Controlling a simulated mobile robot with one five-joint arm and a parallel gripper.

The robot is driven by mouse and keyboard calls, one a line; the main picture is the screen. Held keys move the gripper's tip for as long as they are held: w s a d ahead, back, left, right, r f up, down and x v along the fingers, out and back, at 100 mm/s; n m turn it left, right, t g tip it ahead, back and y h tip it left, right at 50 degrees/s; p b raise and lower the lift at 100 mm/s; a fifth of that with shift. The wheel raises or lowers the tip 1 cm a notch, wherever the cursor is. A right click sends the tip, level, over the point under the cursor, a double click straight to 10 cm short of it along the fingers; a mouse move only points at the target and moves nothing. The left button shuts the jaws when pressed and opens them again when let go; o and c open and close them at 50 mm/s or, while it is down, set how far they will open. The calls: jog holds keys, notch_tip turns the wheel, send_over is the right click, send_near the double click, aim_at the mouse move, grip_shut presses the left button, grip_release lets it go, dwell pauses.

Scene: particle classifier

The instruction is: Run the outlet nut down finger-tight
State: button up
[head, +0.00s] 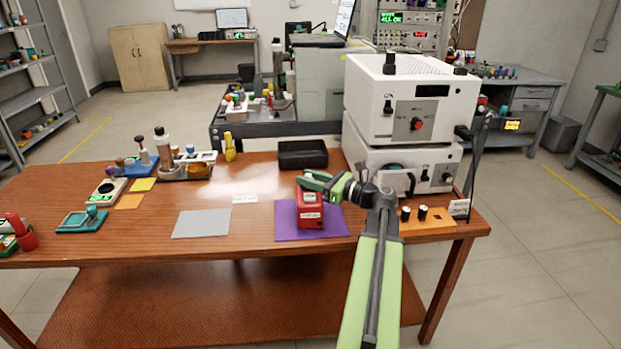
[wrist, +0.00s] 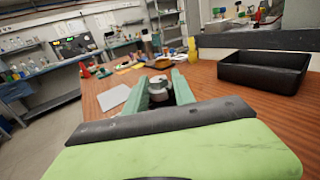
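A small red unit (head: 310,212) with white labels stands on a purple mat (head: 283,234) near the table's front edge. My gripper (head: 312,181) is level, at the top of this unit. In the wrist view, the two green fingers (wrist: 159,90) stand apart on either side of a small pale metallic round piece (wrist: 158,84) with a dark part below it. This piece may be the outlet nut; I cannot tell for sure. It nearly fills the gap, but whether the fingers touch it is not clear. The red unit's top is hidden by my gripper in the head view.
A black tray (head: 303,154) lies behind the red unit. Two stacked white instruments (head: 385,105) stand at the right. An orange holder (head: 428,226) with black-topped pieces is right of my arm. A grey mat (head: 203,223) at left is bare.

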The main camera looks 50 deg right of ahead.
grip_shut()
jog(key=shift+s+a+m+h, duration=0.1)
jog(key=shift+a+m+h, duration=0.2)
jog(key=shift+m+h, duration=0.45)
jog(key=m+h, duration=0.1)
jog(key=h, duration=0.1)
jog(key=shift+d+t+h, duration=0.1)
jog(key=shift+t+h, duration=0.2)
jog(key=shift+h, duration=0.05)
jog(key=shift+d+m+h, duration=0.15)
jog(key=shift+m+h, duration=0.2)
jog(key=shift+h, duration=0.05)
jog(key=o, duration=0.9)
grip_release()
